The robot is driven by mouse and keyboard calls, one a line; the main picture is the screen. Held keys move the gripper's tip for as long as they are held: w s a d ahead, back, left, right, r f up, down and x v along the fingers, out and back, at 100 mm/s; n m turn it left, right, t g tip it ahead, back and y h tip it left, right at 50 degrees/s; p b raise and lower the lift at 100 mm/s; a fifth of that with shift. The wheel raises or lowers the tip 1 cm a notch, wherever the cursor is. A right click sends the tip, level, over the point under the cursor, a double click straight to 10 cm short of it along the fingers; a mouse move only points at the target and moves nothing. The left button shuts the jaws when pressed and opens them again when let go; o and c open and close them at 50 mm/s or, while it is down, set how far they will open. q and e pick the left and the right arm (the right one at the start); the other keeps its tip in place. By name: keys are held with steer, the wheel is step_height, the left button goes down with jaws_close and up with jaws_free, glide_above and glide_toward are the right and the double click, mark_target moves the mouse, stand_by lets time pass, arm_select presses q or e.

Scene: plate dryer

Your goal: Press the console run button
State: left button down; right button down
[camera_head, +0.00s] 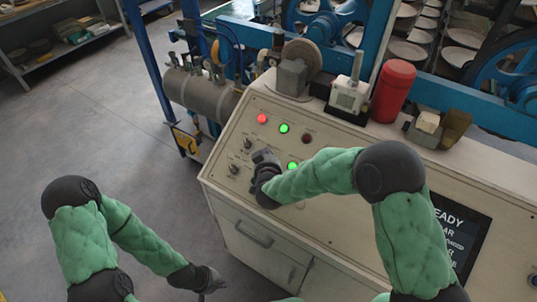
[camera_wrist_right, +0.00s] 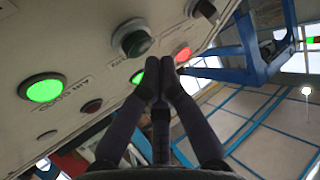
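The sloped console (camera_head: 345,215) carries several round buttons: a lit red one (camera_head: 262,118), a lit green one (camera_head: 284,128), a dark red one (camera_head: 307,138) and another lit green one (camera_head: 293,166). I cannot read which is the run button. My right gripper (camera_head: 264,157) hovers over the panel, left of the lower green button. In the wrist view its fingertips (camera_wrist_right: 158,73) are together and empty, with a lit green button (camera_wrist_right: 42,88) to the left and a lit red one (camera_wrist_right: 182,53) beyond the tips. My left gripper (camera_head: 214,282) hangs low, away from the console; its opening is unclear.
Two dark knobs (camera_head: 233,168) sit on the panel's left. A red canister (camera_head: 393,90), a white device (camera_head: 350,95) and small boxes stand on the console's back ledge. A display (camera_head: 458,235) is at the right, partly behind my arm. The floor at left is clear.

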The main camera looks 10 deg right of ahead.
steer(key=shift+w+d+f, duration=0.15)
steer(key=shift+f, duration=0.2)
steer(key=shift+w+d+f+b, duration=0.1)
steer(key=shift+d+f+b, duration=0.05)
steer(key=shift+f+b, duration=0.3)
stand_by(0.7)
steer(key=shift+r, duration=0.15)
steer(key=shift+s+a+r+p, duration=0.15)
steer(key=shift+r+p, duration=0.2)
steer(key=shift+s+a+r+p, duration=0.15)
steer(key=shift+r+p, duration=0.2)
steer(key=r+p, duration=0.1)
steer(key=s+a+r+p, duration=0.1)
steer(key=r+p, duration=0.2)
steer(key=shift+s+a+r, duration=0.15)
steer(key=shift+s+a, duration=0.25)
stand_by(0.4)
stand_by(0.7)
